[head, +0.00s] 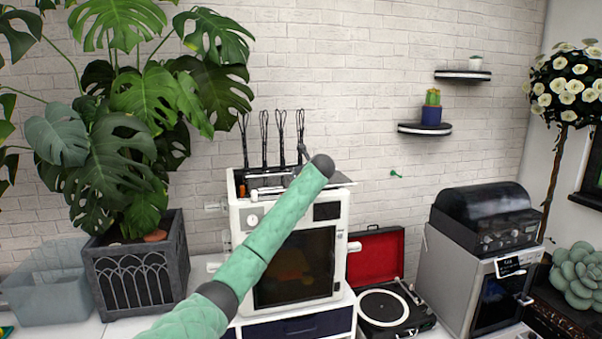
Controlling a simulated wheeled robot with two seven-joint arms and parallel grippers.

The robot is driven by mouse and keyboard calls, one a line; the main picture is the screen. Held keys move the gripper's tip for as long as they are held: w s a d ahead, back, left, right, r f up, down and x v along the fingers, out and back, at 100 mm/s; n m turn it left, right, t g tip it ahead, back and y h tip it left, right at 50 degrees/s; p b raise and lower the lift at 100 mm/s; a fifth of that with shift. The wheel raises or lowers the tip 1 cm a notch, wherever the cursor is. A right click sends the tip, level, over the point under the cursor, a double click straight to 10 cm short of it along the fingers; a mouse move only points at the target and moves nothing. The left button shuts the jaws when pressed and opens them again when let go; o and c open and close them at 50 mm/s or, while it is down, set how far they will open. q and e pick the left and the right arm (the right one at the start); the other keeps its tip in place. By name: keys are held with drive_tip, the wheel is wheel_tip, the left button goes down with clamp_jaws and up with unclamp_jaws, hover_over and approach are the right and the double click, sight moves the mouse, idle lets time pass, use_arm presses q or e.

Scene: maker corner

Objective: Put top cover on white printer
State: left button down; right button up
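The white printer (245,222) stands in the middle of the head view, with a dark front window. Several thin black looped strands rise from its top. A flat grey panel (338,182) lies at the top right of the printer, partly behind my arm; I cannot tell whether it is a loose cover. A dark, see-through domed cover (485,205) sits on a silver machine at the right. My green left arm crosses in front of the printer. My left gripper (304,154) is at the printer's top, mostly hidden behind the wrist; its fingers are unclear. My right gripper is out of view.
A large leafy plant in a dark planter (140,275) and a clear bin (45,285) stand left. An open red-lined record player (385,308) sits right of the printer. The silver machine (455,275) is beyond it. Wall shelves (425,129) hang above.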

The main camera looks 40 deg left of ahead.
use_arm(q)
drive_tip(key=shift+f, duration=0.15)
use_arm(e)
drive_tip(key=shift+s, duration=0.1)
use_arm(q)
drive_tip(key=c, duration=1.3)
unclamp_jaws()
drive_tip(key=shift+c, duration=0.2)
drive_tip(key=o, duration=0.3)
drive_tip(key=shift+o, duration=0.2)
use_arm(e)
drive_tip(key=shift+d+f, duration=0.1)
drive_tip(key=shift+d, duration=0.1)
use_arm(q)
drive_tip(key=shift+s+d, duration=0.1)
drive_tip(key=shift+d, duration=0.05)
drive_tip(key=b+v, duration=0.4)
drive_tip(key=v, duration=0.7)
drive_tip(key=shift+s+d+r, duration=0.15)
drive_tip(key=shift+d+r, duration=0.1)
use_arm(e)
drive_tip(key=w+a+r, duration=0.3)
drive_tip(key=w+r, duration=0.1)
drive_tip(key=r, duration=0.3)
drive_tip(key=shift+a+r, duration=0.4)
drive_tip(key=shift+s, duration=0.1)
